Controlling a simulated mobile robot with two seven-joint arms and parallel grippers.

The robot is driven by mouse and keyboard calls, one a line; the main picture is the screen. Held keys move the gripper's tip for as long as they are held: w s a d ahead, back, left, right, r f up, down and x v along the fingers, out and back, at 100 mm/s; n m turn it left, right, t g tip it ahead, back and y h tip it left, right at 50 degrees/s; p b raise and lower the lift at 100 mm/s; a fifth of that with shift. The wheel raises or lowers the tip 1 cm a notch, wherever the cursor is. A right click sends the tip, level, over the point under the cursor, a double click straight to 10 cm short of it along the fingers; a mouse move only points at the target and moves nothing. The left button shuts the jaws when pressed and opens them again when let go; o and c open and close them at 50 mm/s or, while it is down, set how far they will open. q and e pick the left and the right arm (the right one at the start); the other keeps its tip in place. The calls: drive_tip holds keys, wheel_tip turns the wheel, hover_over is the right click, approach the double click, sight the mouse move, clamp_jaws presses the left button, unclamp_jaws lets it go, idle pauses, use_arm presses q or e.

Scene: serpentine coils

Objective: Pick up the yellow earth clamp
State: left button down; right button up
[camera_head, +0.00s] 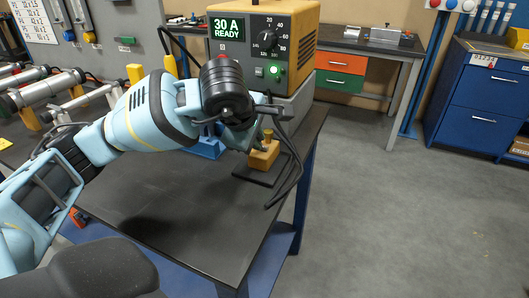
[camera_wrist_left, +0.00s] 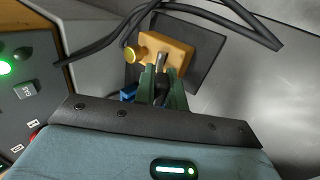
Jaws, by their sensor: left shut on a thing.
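The yellow earth clamp (camera_head: 264,155) sits on a dark flat pad (camera_head: 246,173) near the right edge of the black workbench. It also shows in the left wrist view (camera_wrist_left: 180,50), with a round yellow knob on its left side and a grey metal piece at its middle. My left gripper (camera_wrist_left: 162,80) has its green fingers closed at the clamp's near side, around that middle part. In the head view, my left wrist and a black cable partly cover the gripper (camera_head: 255,146) and clamp. The clamp appears to be still at the pad. My right gripper is not in view.
A yellow power unit (camera_head: 262,40) reading "30 A READY" stands behind the clamp on a grey box. A blue object (camera_head: 207,148) lies left of the clamp. Black cables hang around the clamp. Metal rollers (camera_head: 45,92) are at the left. Open floor lies right of the bench.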

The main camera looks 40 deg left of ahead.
use_arm(q)
drive_tip(key=shift+r, duration=0.2)
idle(0.7)
drive_tip(key=shift+r, duration=0.6)
wheel_tip(320, 180, up, 2)
drive_tip(key=shift+r, duration=0.1)
drive_tip(key=s+a+b, duration=0.2)
drive_tip(key=s+a, duration=0.2)
drive_tip(key=s, duration=0.3)
drive_tip(key=s+a+r+b, duration=0.1)
drive_tip(key=s+a, duration=0.2)
drive_tip(key=s, duration=0.4)
drive_tip(key=shift+a+r+b, duration=0.2)
drive_tip(key=shift+a+b, duration=0.15)
drive_tip(key=shift+a, duration=0.05)
